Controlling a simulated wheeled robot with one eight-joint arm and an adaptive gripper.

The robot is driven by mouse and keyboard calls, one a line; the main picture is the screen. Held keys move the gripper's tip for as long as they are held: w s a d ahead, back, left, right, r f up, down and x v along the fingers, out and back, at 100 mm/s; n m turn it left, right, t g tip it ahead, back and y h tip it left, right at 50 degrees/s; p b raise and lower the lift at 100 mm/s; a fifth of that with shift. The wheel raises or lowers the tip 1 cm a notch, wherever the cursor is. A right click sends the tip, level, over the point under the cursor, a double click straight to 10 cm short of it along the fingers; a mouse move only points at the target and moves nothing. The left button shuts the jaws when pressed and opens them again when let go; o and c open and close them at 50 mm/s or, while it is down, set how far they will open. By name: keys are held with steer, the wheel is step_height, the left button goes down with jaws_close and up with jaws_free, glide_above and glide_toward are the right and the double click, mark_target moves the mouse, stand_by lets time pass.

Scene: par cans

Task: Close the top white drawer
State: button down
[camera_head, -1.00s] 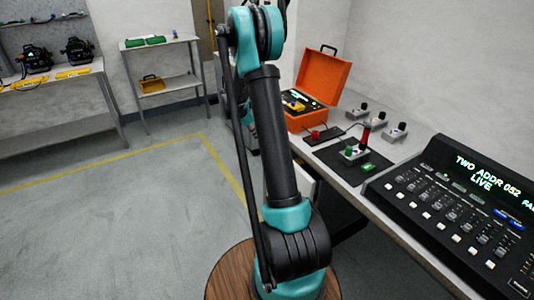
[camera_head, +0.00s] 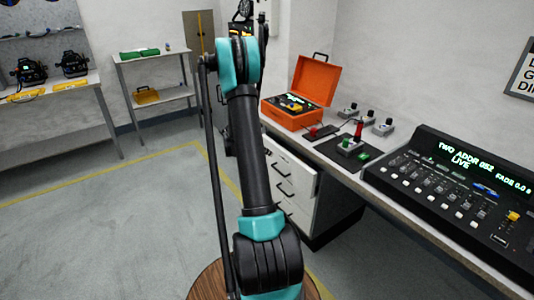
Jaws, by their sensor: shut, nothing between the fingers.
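A white drawer unit (camera_head: 303,208) stands under the left part of the worktop, just right of my arm. Its fronts carry dark bar handles, one above another. The top white drawer (camera_head: 297,163) is the uppermost front, just below the worktop edge. My arm covers the left part of the unit, and I cannot tell how far the top drawer stands out. My arm rises upright in the middle of the view. My gripper cannot be made out; the far end of the arm is hidden behind the nearer links.
An open orange case (camera_head: 299,96), several small switch boxes (camera_head: 383,127) and a black lighting console (camera_head: 455,185) stand on the worktop (camera_head: 345,168). Shelves (camera_head: 160,97) stand along the back left. The grey floor (camera_head: 110,225) at left is clear.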

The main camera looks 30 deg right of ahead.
mark_target(289, 154)
steer(key=shift+w+d+f, duration=0.1)
steer(key=shift+d+f, duration=0.7)
steer(key=shift+d, duration=0.65)
steer(key=shift+w+d+f, duration=0.15)
steer(key=shift+d+f, duration=0.6)
steer(key=shift+d, duration=0.7)
steer(key=shift+w+d+f, duration=0.1)
steer(key=shift+d+f, duration=0.7)
steer(key=shift+d, duration=0.65)
steer(key=shift+w+d, duration=0.2)
steer(key=shift+d, duration=2.15)
